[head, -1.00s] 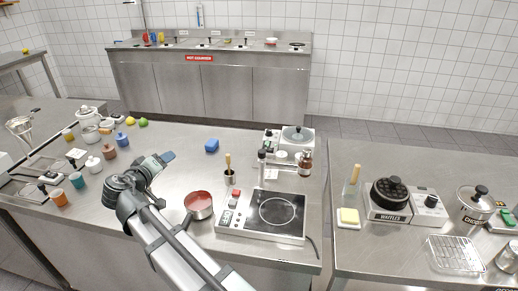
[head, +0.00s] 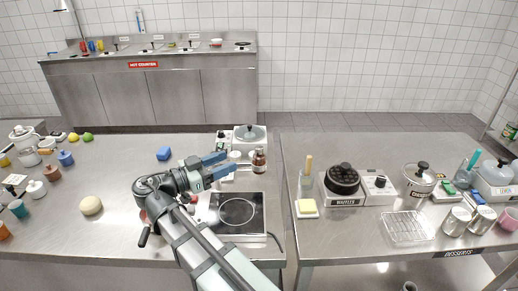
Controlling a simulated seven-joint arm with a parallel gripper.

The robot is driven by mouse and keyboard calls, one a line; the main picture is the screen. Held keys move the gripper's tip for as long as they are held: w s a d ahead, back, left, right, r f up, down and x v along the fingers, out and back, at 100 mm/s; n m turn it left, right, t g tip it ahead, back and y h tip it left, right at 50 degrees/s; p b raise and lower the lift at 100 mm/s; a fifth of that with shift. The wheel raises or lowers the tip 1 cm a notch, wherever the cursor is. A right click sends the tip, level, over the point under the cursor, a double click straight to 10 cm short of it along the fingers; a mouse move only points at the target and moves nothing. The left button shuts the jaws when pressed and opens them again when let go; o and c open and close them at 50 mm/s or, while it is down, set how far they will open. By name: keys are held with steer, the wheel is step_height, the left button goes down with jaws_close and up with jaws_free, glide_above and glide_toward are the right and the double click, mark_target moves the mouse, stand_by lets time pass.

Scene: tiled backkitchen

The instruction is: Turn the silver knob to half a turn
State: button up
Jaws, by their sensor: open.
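I cannot make out for certain which knob is the silver one. A small dark-looking knob (head: 380,181) sits on the control box beside the waffle maker (head: 343,181) on the right table. The hot plate (head: 238,213) stands on the left table, and my arm hides its control panel. A white appliance (head: 248,135) with a round lid stands behind it; its controls are too small to read. My gripper (head: 226,164) has blue fingers, open and empty, pointing right above the table between the hot plate and that appliance. It is well left of the waffle maker.
A brown bottle (head: 259,160) stands just right of my fingertips, near pale jars. A gap separates the two tables. A wire rack (head: 408,228) and a lidded pot (head: 417,181) are on the right table.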

mark_target(259, 147)
steer(key=x, duration=1.2)
steer(key=shift+w+d, duration=0.1)
steer(key=shift+c, duration=0.4)
steer(key=c, duration=0.8)
steer(key=shift+w+m+g+h, duration=0.15)
steer(key=shift+m+g+h, duration=0.25)
steer(key=shift+g, duration=0.2)
steer(key=shift+c, duration=0.2)
steer(key=shift+m+g, duration=0.3)
steer(key=shift+g, duration=0.2)
